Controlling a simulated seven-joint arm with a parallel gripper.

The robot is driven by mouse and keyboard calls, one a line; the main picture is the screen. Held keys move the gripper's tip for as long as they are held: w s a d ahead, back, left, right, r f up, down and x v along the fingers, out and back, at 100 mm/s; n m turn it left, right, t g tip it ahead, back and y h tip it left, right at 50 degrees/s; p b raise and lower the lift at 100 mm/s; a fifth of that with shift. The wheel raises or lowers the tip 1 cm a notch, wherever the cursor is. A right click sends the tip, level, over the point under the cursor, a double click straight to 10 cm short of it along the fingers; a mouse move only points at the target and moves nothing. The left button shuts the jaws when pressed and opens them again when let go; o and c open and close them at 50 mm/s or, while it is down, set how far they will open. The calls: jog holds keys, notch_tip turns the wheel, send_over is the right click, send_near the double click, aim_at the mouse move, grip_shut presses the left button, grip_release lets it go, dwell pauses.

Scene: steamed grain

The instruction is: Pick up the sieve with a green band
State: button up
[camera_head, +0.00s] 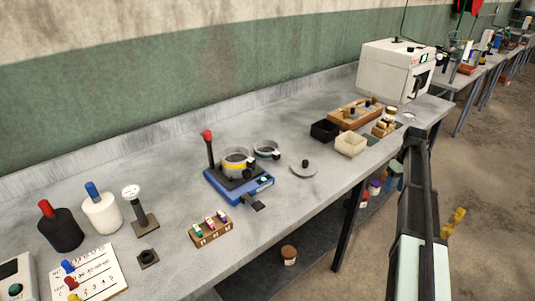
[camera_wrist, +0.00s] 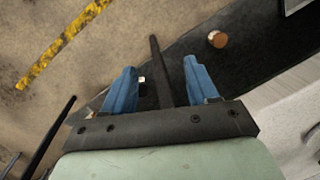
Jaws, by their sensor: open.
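A round metal sieve with a yellow band (camera_head: 236,163) sits on a blue-based device (camera_head: 232,190) in the middle of the bench in the head view. A second round sieve-like ring (camera_head: 266,148) stands just behind it to the right; the colour of its band is too small to tell. I cannot make out a green band on either one. My gripper (camera_wrist: 160,66) shows in the wrist view with its two blue fingers apart and nothing between them. It is over the floor and lower shelf, away from the sieves.
A grey lid (camera_head: 303,170), a black box (camera_head: 325,131) and a cream box (camera_head: 350,145) stand right of the device. A small wooden rack (camera_head: 211,230) stands in front. Bottles (camera_head: 101,212) are at left, a white oven (camera_head: 393,68) at the far right. Bare bench lies between.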

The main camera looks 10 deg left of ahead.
jog(key=w+a+r+n, duration=0.2)
jog(key=a+r+n, duration=0.1)
jog(key=a, duration=0.3)
jog(key=w+a+r+n, duration=0.3)
jog(key=a+r, duration=0.1)
jog(key=a, duration=0.2)
jog(key=w+a+r+n, duration=0.3)
jog(key=a+n, duration=0.1)
jog(key=a, duration=0.2)
jog(key=shift+w+a+r+t+h, duration=0.1)
jog(key=shift+a+r+t+h, duration=0.2)
jog(key=w+a+r+n, duration=0.1)
jog(key=a+r+n, duration=0.15)
jog(key=a, duration=0.35)
jog(key=a+r+n, duration=0.2)
jog(key=a+n, duration=0.2)
jog(key=a, duration=0.2)
notch_tip(320, 180, up, 4)
jog(key=r+n, duration=0.1)
jog(key=n, duration=0.5)
send_over(276, 153)
jog(key=f, duration=0.8)
jog(key=shift+s+d, duration=0.1)
jog(key=shift+s, duration=0.2)
jog(key=shift+w+f, duration=0.15)
jog(key=shift+f, duration=1.45)
jog(key=shift+w+f, duration=0.15)
jog(key=shift+f, duration=1.4)
grip_shut()
